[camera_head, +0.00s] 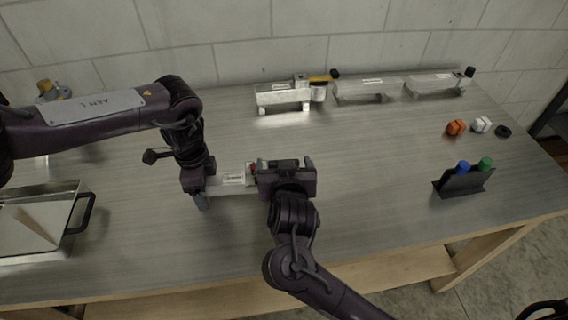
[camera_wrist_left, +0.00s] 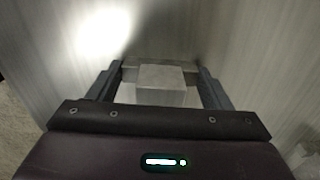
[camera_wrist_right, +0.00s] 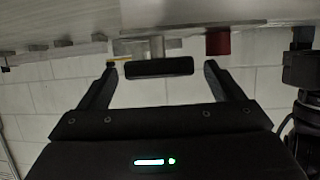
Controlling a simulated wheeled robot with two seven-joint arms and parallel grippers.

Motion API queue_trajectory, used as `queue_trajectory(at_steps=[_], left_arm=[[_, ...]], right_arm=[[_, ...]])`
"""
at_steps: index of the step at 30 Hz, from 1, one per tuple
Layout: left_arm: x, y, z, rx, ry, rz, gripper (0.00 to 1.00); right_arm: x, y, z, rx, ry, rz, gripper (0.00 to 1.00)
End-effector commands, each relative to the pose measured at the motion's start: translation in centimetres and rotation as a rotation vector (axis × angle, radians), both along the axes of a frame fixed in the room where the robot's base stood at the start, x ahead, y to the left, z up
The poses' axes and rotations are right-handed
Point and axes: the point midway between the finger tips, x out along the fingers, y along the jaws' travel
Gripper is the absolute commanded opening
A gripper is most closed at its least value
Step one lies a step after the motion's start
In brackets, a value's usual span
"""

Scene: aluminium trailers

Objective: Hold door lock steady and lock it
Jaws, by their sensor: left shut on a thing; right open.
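The door lock (camera_head: 233,180) is a silver metal piece with a white label, lying on the table in the middle of the head view. My left gripper (camera_head: 203,188) is shut on its left end; the left wrist view shows its grey block (camera_wrist_left: 160,82) between the fingers. A red part (camera_wrist_right: 217,43) sits at its right end, partly hidden in the head view. My right gripper (camera_head: 284,164) is open at that end. In the right wrist view a black bar (camera_wrist_right: 158,67) shows between its spread fingers, with gaps on both sides.
Several silver metal units (camera_head: 283,95) stand along the back by the wall. A metal tray with a black handle (camera_head: 82,212) is at left. Orange (camera_head: 456,127) and white (camera_head: 481,124) knobs and a black holder (camera_head: 464,182) with blue and green caps are at right.

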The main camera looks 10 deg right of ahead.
Motion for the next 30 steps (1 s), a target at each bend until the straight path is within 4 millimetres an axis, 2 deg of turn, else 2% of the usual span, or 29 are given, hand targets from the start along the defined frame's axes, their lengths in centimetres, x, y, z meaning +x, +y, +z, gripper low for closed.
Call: queue_trajectory(at_steps=[5,12,18,30], left_arm=[[0.0,0.0,0.0,-0.001,0.002,0.001,0.39],[0.0,0.0,0.0,-0.001,0.001,0.002,0.39],[0.0,0.0,0.0,-0.001,0.001,0.002,0.39],[0.0,0.1,0.0,0.0,0.0,0.003,0.39]], right_arm=[[-1.0,0.2,0.3,0.003,0.002,0.001,0.87],[-4.7,0.5,1.9,0.006,0.001,0.001,0.87],[-6.6,0.7,2.7,0.002,0.001,0.001,0.87],[-6.9,0.6,2.9,0.0,0.0,0.0,0.87]])
